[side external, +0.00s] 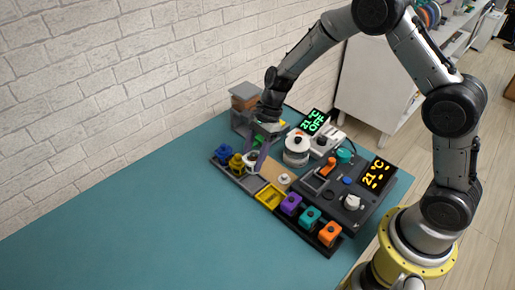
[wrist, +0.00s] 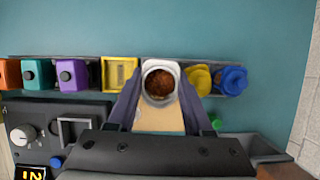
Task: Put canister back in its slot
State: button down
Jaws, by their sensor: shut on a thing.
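My gripper (side external: 256,161) is shut on a white canister (wrist: 147,67), with one finger on each side of it. In the wrist view the canister is open at the top, with brown contents inside. It is upright over or in the long dark rack (side external: 321,244), between an empty yellow-framed slot (side external: 269,196) and a yellow canister (side external: 237,163). I cannot tell whether its base touches the rack. A blue canister (side external: 222,152) stands at the rack's far end. Purple (side external: 291,204), teal (side external: 310,217) and orange (side external: 330,234) canisters stand at the near end.
A small white lid-like piece (side external: 284,179) lies on a wooden board beside the rack. The teal table in front (side external: 130,230) is clear.

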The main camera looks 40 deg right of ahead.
jog(key=shift+f, duration=2.75)
jog(key=shift+f, duration=0.6)
jog(key=shift+c, duration=1.1)
grip_release()
jog(key=shift+r, duration=0.1)
jog(key=shift+r, duration=3.45)
